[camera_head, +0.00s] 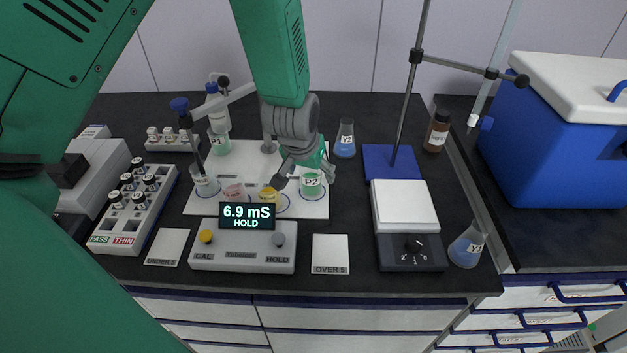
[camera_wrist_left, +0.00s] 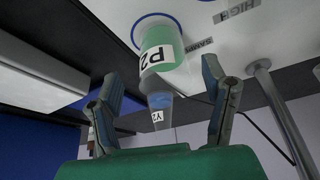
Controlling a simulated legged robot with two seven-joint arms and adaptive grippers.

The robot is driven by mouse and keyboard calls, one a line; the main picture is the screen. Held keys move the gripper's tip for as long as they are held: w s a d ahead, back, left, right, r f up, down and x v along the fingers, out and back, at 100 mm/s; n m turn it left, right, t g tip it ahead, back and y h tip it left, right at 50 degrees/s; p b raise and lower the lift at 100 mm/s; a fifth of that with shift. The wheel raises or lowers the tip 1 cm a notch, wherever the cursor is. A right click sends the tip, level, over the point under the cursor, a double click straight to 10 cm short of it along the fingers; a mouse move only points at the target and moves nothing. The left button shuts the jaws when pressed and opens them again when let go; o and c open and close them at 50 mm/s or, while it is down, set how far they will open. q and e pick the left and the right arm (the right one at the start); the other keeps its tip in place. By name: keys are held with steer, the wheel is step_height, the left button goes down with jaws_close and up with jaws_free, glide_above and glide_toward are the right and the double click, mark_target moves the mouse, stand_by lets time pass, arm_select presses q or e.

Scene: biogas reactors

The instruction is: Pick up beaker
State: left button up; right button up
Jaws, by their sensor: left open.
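The beaker labelled P2 (camera_head: 312,189), holding green liquid, stands at the right end of the white board (camera_head: 240,158). It also shows between and beyond the fingers in the left wrist view (camera_wrist_left: 166,42). My left gripper (camera_head: 305,170) is open and empty, just behind and above this beaker, its fingers partly hiding the area around the rim. Another green beaker, P1 (camera_head: 218,145), stands at the back left of the board. A clear beaker (camera_head: 206,187), a pink one (camera_head: 235,191) and a yellow one (camera_head: 269,197) stand along its front. My right gripper is not in view.
A meter (camera_head: 243,250) reading 6.9 mS, HOLD, stands in front of the board, beside the OVER 5 plate (camera_head: 330,254). A Y2 flask (camera_head: 345,145) and a blue stand base (camera_head: 391,164) are to the right, with a hotplate-like device (camera_head: 405,208) in front.

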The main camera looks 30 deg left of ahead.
mark_target(313, 178)
arm_select(q)
steer(key=x, duration=0.2)
steer(key=a+x, duration=0.1)
steer(key=x, duration=0.1)
steer(key=shift+s+d+r, duration=0.1)
steer(key=shift+d+r, duration=0.1)
steer(key=shift+d, duration=0.05)
steer(key=shift+c, duration=0.8)
steer(key=shift+d, duration=0.3)
steer(key=c, duration=1.3)
steer(key=shift+o, duration=0.2)
steer(key=shift+a, duration=0.1)
